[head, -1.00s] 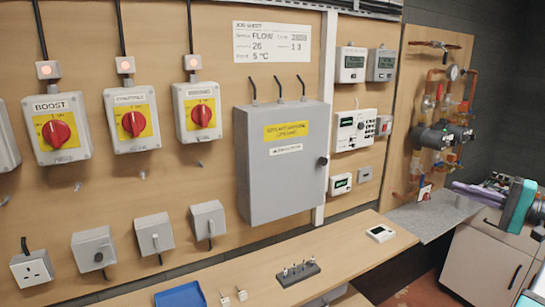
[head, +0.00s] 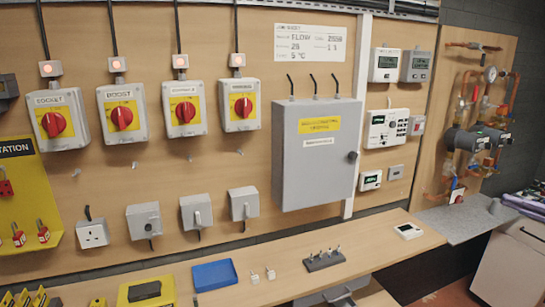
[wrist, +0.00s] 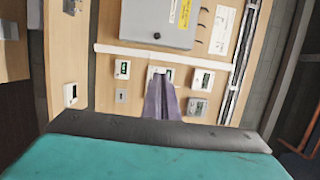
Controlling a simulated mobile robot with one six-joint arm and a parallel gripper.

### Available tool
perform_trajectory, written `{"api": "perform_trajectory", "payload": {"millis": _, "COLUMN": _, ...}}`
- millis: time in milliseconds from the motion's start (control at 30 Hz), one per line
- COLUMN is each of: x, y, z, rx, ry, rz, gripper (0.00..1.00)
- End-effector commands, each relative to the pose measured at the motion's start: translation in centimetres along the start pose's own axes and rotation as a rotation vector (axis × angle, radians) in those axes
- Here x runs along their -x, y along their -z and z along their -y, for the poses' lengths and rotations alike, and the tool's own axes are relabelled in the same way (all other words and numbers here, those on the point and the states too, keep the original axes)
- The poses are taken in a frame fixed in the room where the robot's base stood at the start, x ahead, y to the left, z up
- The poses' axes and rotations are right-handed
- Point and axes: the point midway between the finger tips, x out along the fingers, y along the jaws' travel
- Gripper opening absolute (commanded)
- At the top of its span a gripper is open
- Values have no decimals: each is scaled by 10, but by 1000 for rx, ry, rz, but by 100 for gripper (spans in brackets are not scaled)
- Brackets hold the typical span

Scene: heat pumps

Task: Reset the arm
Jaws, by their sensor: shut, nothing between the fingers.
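My gripper (wrist: 160,80) shows in the wrist view as two purple fingers pressed together, with nothing between them. It points at the wall board and overlaps a white controller there, but I cannot tell the distance. In the head view only the purple fingers (head: 525,207) show at the right edge, in front of the grey counter end. The rest of my arm is out of that view.
A grey control box (head: 315,155) and a row of red-and-yellow isolator switches (head: 122,116) hang on the wooden wall. Pipework (head: 475,140) is at the right. A wooden shelf (head: 425,240) holds a blue tray (head: 214,275) and a peg block (head: 324,260).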

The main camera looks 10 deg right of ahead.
Motion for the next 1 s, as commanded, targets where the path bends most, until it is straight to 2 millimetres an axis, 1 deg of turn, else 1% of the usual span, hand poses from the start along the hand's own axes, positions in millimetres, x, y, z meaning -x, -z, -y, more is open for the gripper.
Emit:
{"api": "perform_trajectory", "payload": {"millis": 267, "x": -34, "y": -10, "z": -6, "rx": -6, "ry": 1, "rz": 52, "gripper": 0}}
{"api": "perform_trajectory", "payload": {"millis": 467, "x": -61, "y": -16, "z": -20, "rx": -25, "ry": 2, "rz": 95, "gripper": 0}}
{"api": "perform_trajectory", "payload": {"millis": 567, "x": -78, "y": -20, "z": -31, "rx": -42, "ry": 3, "rz": 124, "gripper": 0}}
{"api": "perform_trajectory", "payload": {"millis": 667, "x": -100, "y": -25, "z": -47, "rx": -64, "ry": 3, "rz": 159, "gripper": 0}}
{"api": "perform_trajectory", "payload": {"millis": 767, "x": -128, "y": -35, "z": -68, "rx": -95, "ry": 3, "rz": 204, "gripper": 0}}
{"api": "perform_trajectory", "payload": {"millis": 800, "x": -141, "y": -40, "z": -79, "rx": -111, "ry": 2, "rz": 225, "gripper": 0}}
{"api": "perform_trajectory", "payload": {"millis": 867, "x": -160, "y": -49, "z": -96, "rx": -135, "ry": -1, "rz": 257, "gripper": 0}}
{"api": "perform_trajectory", "payload": {"millis": 1000, "x": -204, "y": -74, "z": -140, "rx": -192, "ry": -25, "rz": 329, "gripper": 0}}
